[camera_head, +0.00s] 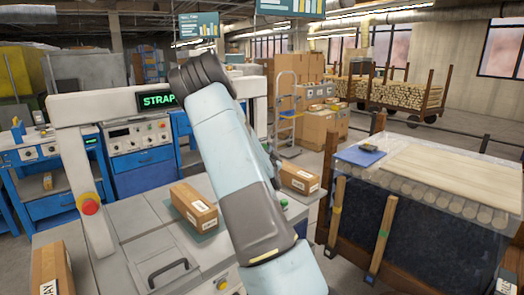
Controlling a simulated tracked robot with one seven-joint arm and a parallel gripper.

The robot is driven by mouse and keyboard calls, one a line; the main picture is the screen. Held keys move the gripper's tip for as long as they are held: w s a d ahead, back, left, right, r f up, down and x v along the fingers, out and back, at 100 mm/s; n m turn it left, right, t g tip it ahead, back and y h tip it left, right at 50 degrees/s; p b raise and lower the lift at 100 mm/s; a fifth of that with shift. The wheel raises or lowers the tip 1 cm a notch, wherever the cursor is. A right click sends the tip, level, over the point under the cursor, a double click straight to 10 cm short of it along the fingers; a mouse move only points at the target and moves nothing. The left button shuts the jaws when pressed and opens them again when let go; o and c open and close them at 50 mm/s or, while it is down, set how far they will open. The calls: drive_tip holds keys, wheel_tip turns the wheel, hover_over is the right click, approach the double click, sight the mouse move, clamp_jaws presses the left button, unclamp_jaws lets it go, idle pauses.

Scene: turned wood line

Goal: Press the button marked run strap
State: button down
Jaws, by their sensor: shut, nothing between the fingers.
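The strapping machine is a pale arch (72,106) over a grey bench top (128,228), with a display reading STRAP (158,99) in green letters. A red mushroom button (90,207) on a yellow base is on the arch's left post. A small green button (284,203) shows just right of my arm. A yellow button (221,284) is on the front of the bench. I cannot read a run strap label on any of them. My arm rises from the bottom and bends at the top, covering the arch's right part. My gripper is not visible.
A brown carton (194,207) lies on the bench, another (300,178) to the right of my arm, and one (52,270) at the lower left. A crate-like stand (350,215) with boards and rods stands right. Blue workbenches (140,172) are behind.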

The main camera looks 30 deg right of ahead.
drive_tip(key=s, duration=0.5)
drive_tip(key=shift+d, duration=0.35)
idle(0.8)
drive_tip(key=shift+w, duration=0.1)
